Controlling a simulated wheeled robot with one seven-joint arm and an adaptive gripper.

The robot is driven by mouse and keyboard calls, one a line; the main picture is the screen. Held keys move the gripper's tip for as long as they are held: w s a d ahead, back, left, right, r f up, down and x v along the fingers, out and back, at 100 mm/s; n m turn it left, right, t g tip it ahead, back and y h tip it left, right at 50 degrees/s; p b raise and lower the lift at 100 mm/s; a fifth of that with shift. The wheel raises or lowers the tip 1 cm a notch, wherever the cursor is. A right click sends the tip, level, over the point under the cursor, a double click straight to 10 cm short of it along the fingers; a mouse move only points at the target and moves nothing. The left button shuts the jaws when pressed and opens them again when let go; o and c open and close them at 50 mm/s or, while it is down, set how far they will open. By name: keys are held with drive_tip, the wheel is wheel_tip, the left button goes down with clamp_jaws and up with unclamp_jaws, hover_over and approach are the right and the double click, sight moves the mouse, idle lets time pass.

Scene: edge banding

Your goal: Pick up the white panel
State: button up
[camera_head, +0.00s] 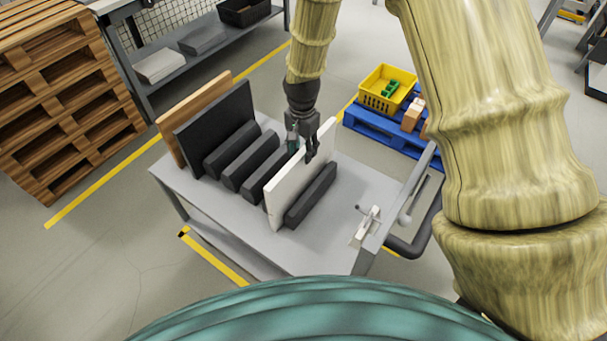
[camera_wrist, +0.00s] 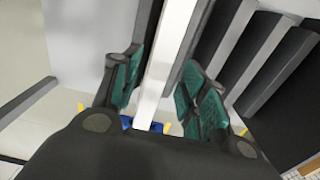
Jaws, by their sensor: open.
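The white panel (camera_head: 290,188) stands upright on edge on the grey cart, between dark padded bars. My gripper (camera_head: 306,150) is over the panel's upper edge near its far end, with its fingers pointing down. In the wrist view the panel's white edge (camera_wrist: 168,62) runs between the two green-padded fingers of my gripper (camera_wrist: 160,88). The fingers are open, one on each side of the panel, with a visible gap on the left side. The gap on the right side is narrower, and I cannot tell if that pad touches.
A black panel (camera_head: 215,128) and a brown panel (camera_head: 180,118) stand at the cart's left end. Several dark bars (camera_head: 250,165) line the grey cart top (camera_head: 345,205). A yellow crate (camera_head: 387,88) sits on a blue pallet (camera_head: 370,128) behind. Wooden pallets (camera_head: 60,90) are stacked at left.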

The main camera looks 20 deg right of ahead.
sight(303, 160)
drive_tip(key=shift+s+d+f+p, duration=0.1)
drive_tip(key=shift+f+p, duration=0.2)
drive_tip(key=shift+f, duration=0.95)
drive_tip(key=shift+d+f+p, duration=0.1)
drive_tip(key=shift+f+p, duration=0.2)
drive_tip(key=shift+f, duration=0.95)
clamp_jaws()
